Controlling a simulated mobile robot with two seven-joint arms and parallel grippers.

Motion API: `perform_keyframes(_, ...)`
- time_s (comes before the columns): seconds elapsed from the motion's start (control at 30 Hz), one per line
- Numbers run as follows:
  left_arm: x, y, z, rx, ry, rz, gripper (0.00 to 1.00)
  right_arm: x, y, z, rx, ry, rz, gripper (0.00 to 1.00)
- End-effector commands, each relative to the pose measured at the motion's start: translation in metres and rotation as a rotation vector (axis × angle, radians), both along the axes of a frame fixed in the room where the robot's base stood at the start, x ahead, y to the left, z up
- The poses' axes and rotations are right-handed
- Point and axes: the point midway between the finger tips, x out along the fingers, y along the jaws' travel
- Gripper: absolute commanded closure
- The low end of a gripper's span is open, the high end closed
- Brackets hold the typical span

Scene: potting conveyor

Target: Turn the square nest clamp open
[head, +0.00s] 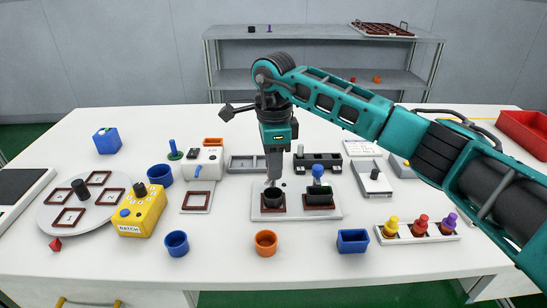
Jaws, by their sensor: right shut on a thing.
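My right gripper (273,178) points straight down over the left half of a pale two-nest fixture (296,214). Its fingers are shut on a small part that they mostly hide, just behind a round black pot (273,197). This pot sits in a brown frame. To the right, a squarer black pot (320,200) sits in the other brown frame, with a blue knob (318,170) standing upright just behind it. I cannot make out which way either clamp is turned. My left gripper is not in view.
A yellow box (141,212) and a grey disc (50,221) with brown frames stand at left. Blue (176,243) and orange (265,243) cups and a blue bin (353,241) stand in front. A rack (417,234) of colored knobs is at right. The front table edge is mostly clear.

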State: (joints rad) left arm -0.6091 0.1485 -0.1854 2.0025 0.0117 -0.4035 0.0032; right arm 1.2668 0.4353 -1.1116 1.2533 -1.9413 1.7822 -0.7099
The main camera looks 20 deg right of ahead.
Motion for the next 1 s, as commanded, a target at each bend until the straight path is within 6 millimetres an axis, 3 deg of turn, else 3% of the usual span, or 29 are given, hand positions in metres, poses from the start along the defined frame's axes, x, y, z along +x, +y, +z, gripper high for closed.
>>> perform_keyframes(1.0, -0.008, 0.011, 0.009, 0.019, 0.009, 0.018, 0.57, -0.002, 0.001, 0.001, -0.003, -0.001, -0.899, 1.00)
